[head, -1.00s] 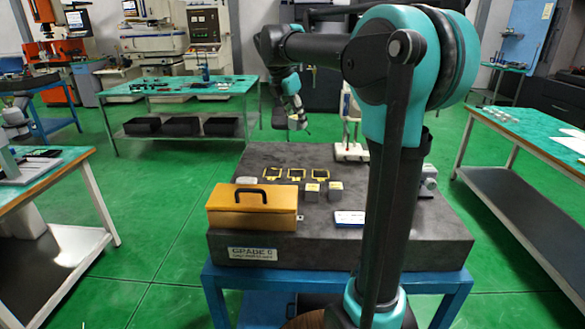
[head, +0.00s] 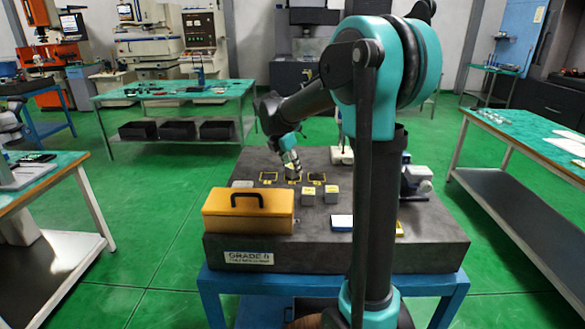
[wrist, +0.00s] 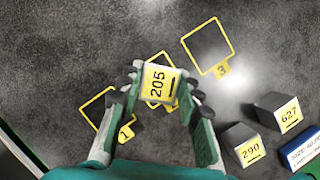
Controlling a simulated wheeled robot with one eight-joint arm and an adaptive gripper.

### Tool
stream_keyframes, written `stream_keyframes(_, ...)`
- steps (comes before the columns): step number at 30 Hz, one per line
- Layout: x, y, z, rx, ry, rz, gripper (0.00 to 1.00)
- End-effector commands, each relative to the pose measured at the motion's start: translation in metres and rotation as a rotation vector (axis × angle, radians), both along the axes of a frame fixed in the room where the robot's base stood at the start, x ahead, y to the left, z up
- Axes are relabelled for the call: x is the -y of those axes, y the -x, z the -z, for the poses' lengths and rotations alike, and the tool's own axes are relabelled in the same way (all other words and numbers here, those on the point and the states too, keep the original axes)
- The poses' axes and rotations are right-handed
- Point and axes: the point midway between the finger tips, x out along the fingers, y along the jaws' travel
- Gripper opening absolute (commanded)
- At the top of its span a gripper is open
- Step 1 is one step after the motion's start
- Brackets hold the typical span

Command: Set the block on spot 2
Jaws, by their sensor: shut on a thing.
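My gripper (wrist: 164,90) is shut on the block marked 205 (wrist: 158,84), its fingers on two opposite sides. In the head view this block (head: 292,170) is over the middle of the three yellow-framed spots. In the wrist view it covers much of the middle frame, spot 2 (wrist: 164,58), whose number is hidden. The block looks turned relative to that frame. I cannot tell whether it touches the plate. Spot 1 (wrist: 98,103) lies to the left and spot 3 (wrist: 208,47) to the upper right; both are empty.
Blocks 290 (wrist: 243,146) and 627 (wrist: 279,111) stand on the dark granite plate (head: 335,252) nearer the robot. A blue-and-white box (wrist: 302,152) lies beside them. An orange case (head: 248,211) with a black handle stands front left. A grey device (head: 416,180) stands at the right.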

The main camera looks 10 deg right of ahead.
Motion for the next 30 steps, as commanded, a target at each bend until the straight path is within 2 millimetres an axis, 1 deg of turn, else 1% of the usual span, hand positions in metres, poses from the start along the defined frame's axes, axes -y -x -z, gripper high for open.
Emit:
stream_keyframes(2,0.0,0.0,0.004,0.0,0.0,0.0,0.0)
stream_keyframes(11,0.0,0.0,0.006,0.0,0.0,0.0,0.0)
stream_keyframes(12,0.0,0.0,0.006,0.0,0.0,0.0,0.36)
stream_keyframes(16,0.0,0.0,0.006,0.0,0.0,0.0,0.52)
stream_keyframes(17,0.0,0.0,0.006,0.0,0.0,0.0,0.55)
stream_keyframes(26,0.0,0.0,0.005,0.0,0.0,0.0,0.55)
stream_keyframes(30,-0.004,0.002,-0.006,0.0,0.0,-0.001,0.55)
